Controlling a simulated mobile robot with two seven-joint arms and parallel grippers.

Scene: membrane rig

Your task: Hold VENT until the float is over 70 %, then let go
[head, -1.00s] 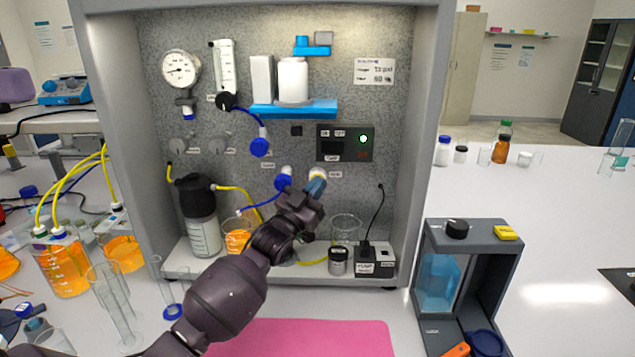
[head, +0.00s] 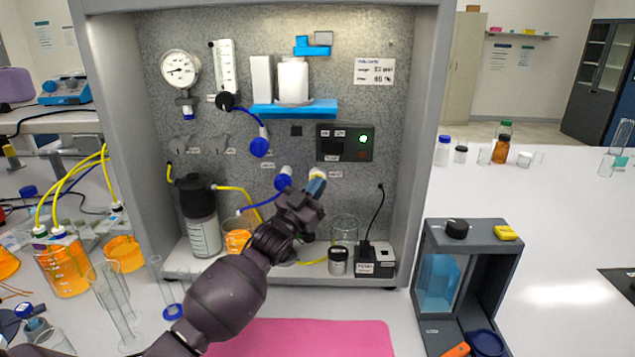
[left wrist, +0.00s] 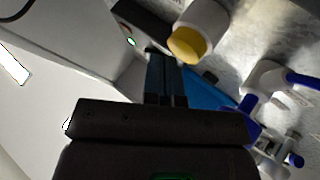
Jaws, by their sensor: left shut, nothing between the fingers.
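A round cream-yellow fitting (head: 317,173), which I take for VENT, sits on the grey panel below the black switch box. Its small label (head: 335,174) is too small to read surely. My left gripper (head: 316,184) is shut and empty, its fingertips right at this fitting and partly covering it. In the left wrist view the shut fingers (left wrist: 163,75) reach toward the panel beside a white cylinder with a yellow face (left wrist: 186,45); contact is not clear. A clear upright float tube (head: 224,68) is on the panel at upper left; its float level is too small to read. My right gripper is not in view.
A blue-handled valve (head: 284,181) is just left of my gripper. A blue shelf (head: 295,109) with white containers is above. A dial gauge (head: 180,69) and a printed card (head: 374,71) are on the panel. Beakers and a bottle (head: 202,225) stand on the rig floor.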

